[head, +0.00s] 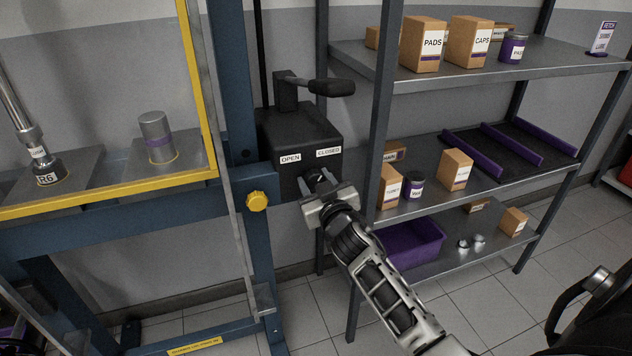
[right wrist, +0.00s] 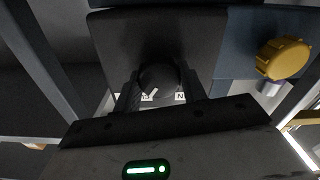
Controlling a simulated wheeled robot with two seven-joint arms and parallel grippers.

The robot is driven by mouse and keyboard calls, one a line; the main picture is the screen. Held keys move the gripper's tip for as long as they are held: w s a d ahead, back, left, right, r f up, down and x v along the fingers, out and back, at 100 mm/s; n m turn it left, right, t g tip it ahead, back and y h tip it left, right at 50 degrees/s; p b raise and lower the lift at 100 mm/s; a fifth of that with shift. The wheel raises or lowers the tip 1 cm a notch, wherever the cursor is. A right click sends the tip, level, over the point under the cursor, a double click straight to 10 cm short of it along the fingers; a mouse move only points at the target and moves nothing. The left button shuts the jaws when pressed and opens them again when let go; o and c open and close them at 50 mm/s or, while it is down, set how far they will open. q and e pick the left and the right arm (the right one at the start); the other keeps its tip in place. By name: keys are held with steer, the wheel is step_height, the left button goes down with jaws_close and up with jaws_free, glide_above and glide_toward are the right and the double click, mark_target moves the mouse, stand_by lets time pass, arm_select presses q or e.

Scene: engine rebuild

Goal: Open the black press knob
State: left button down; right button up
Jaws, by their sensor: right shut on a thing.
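The black press knob (right wrist: 158,82) sits on the front of a black box (head: 300,135) on the blue press frame. Labels reading OPEN (head: 290,159) and CLOSED (head: 328,152) are on the box above it. My right gripper (head: 319,187) is at the box front, its fingers on both sides of the knob and shut on it. My left gripper is not in view.
A black lever (head: 320,87) stands on top of the box. A yellow knob (head: 257,201) is on the press frame beside my right gripper. A shelf rack (head: 450,200) with boxes, jars and a purple bin (head: 412,243) stands to the right. The press bed with a yellow-edged guard (head: 110,195) is left.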

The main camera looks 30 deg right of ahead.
steer(key=n, duration=1.2)
steer(key=shift+f+n, duration=0.1)
steer(key=shift+n, duration=0.6)
steer(key=o, duration=1)
steer(key=shift+c, duration=0.2)
steer(key=shift+a, duration=0.1)
steer(key=b+v, duration=0.1)
steer(key=v, duration=1.5)
